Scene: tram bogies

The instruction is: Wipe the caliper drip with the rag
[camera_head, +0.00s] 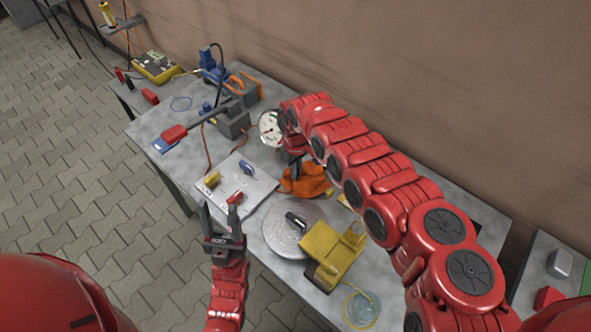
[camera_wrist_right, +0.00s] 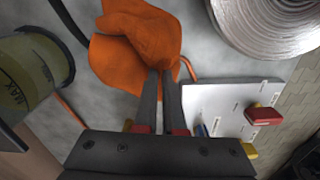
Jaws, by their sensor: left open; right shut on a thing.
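The orange rag (camera_head: 312,182) lies crumpled on the grey bench, and it also shows in the right wrist view (camera_wrist_right: 118,62). My right gripper (camera_wrist_right: 160,78) is shut on a bunched fold of the rag, with part of the rag spread on the bench top. In the head view this gripper (camera_head: 294,170) is partly hidden by my arm. A yellow caliper-like block (camera_head: 335,246) sits at the edge of a round metal disc (camera_head: 284,232), nearer than the rag. I cannot make out a drip. My left gripper (camera_head: 222,222) is open and empty near the bench's front edge.
A white board (camera_head: 240,186) with small coloured pieces lies left of the rag. A dial gauge (camera_head: 270,128) and a grey vise (camera_head: 233,121) stand behind. A clear round dish (camera_head: 361,308) is near the caliper. My right arm covers much of the bench's right side.

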